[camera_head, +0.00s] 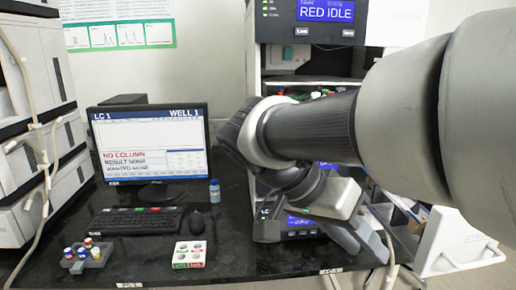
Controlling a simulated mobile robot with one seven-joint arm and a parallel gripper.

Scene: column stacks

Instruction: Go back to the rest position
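My arm reaches in from the right and bends at a dark joint near the middle of the head view. Its lower part folds back down to the right. My gripper (365,243) points down and right in front of the lower instrument, near the bench's right part. Its fingertips are small and overlap the clutter behind, so I cannot see whether they are open or shut, or whether anything is between them.
Instrument stacks (335,30) stand behind my arm. A white open bin (455,243) is at right.

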